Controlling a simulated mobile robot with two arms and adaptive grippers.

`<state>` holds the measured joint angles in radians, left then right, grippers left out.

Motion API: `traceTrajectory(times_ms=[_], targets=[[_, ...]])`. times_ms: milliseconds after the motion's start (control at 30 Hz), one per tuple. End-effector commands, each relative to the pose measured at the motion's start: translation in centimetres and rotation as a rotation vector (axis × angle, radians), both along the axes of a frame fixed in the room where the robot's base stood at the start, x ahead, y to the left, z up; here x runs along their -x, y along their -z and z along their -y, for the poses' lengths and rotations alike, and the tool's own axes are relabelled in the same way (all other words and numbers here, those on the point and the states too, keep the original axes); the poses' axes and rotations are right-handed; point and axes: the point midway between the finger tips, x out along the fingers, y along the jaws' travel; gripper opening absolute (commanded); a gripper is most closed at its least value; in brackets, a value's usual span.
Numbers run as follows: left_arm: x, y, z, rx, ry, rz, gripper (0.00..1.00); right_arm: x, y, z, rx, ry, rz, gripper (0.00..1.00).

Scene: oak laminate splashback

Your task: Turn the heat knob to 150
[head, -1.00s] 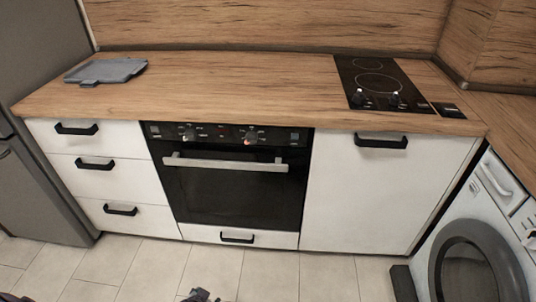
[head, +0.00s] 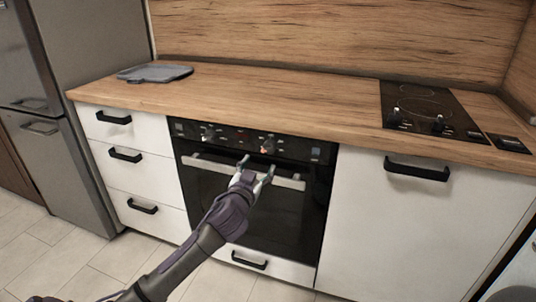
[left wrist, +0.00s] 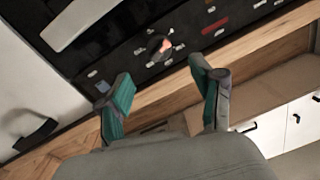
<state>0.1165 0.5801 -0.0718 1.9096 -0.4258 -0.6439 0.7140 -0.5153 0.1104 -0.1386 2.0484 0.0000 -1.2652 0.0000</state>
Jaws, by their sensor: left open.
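The oven's black control panel (head: 240,137) carries a left knob (head: 208,134) and a right knob (head: 268,146) with an orange-red mark. Their markings are too small to read, so I cannot tell which one is for heat. My left gripper (head: 256,167) is open and empty in front of the oven handle, just below the right knob in the picture. In the left wrist view, a round knob with an orange-red mark (left wrist: 162,47) shows beyond the gap between the spread fingers (left wrist: 160,74), apart from them. My right gripper is not in view.
The oven's handle bar (head: 208,166) crosses the door under the panel. White drawers and a cupboard flank the oven.

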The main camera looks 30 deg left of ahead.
Motion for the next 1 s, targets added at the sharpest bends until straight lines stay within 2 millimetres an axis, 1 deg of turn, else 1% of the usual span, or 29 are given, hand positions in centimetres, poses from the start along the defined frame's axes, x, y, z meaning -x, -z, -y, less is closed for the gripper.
traceTrajectory(times_ms=[33, 200, 300, 400, 600, 833, 867, 1000], targets=[[-1.2, -0.1, -0.4, -0.002, -0.001, 0.002, 0.66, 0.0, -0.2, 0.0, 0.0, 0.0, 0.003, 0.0], [-4.5, 0.0, -1.4, -0.001, -0.002, 0.001, 0.66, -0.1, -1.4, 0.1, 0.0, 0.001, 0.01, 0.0], [-6.1, 0.0, -1.9, -0.001, -0.002, 0.0, 0.66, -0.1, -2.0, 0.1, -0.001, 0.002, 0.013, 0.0], [-7.2, 0.1, -2.2, 0.0, -0.001, -0.001, 0.66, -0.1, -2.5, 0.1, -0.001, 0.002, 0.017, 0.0], [-8.1, 0.1, -2.4, -0.001, 0.0, -0.001, 0.66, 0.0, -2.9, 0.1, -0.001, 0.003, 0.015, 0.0], [-8.1, 0.1, -2.4, 0.0, 0.001, -0.001, 0.66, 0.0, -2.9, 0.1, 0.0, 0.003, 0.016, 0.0], [-8.1, 0.1, -2.4, -0.001, 0.0, -0.001, 0.63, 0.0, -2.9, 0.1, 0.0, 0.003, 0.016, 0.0], [-8.1, 0.1, -2.4, 0.0, 0.0, -0.001, 0.4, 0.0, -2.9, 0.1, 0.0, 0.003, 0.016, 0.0]])
